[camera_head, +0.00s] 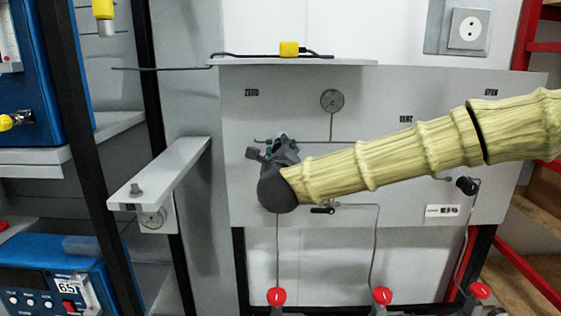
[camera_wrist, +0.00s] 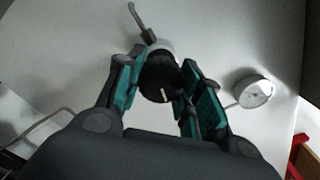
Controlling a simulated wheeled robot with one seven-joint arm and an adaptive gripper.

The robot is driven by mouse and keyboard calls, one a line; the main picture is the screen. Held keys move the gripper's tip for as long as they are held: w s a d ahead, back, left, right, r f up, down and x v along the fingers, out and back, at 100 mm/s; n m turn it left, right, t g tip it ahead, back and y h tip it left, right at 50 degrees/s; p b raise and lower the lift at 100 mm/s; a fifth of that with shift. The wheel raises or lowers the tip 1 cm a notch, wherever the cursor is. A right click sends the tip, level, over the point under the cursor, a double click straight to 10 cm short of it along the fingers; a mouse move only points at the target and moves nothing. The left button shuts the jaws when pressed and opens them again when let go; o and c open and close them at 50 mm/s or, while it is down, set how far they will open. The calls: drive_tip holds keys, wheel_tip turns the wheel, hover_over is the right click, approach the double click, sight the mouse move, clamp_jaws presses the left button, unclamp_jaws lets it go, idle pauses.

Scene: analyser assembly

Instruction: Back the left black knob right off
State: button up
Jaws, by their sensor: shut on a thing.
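The left black knob (camera_wrist: 161,84) shows in the wrist view with a white mark on its face, in front of a light grey collar and a bent metal tube. My gripper (camera_wrist: 160,72) has its teal-padded fingers on either side of it and is shut on it. In the head view my gripper (camera_head: 276,148) is at the left part of the grey panel (camera_head: 400,100), and it hides the knob there. I cannot tell how far the knob sits on its stem.
Another black knob (camera_head: 467,185) is at the panel's right. A round gauge (camera_head: 332,100) is above my gripper; a gauge also shows in the wrist view (camera_wrist: 253,91). A grey bracket arm (camera_head: 165,170) juts out at left. Red-capped valves (camera_head: 276,296) stand below.

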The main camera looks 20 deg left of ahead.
drive_tip(key=n+b, duration=0.2)
drive_tip(key=n, duration=0.2)
drive_tip(key=shift+n, duration=0.3)
drive_tip(key=n+b, duration=0.1)
drive_tip(key=n, duration=0.4)
drive_tip(key=shift+r+b, duration=0.1)
drive_tip(key=shift+b, duration=0.25)
drive_tip(key=n, duration=1)
drive_tip(key=shift+n, duration=0.3)
drive_tip(key=o, duration=1)
drive_tip(key=shift+r, duration=0.1)
drive_tip(key=shift+o, duration=0.2)
drive_tip(key=shift+s, duration=0.1)
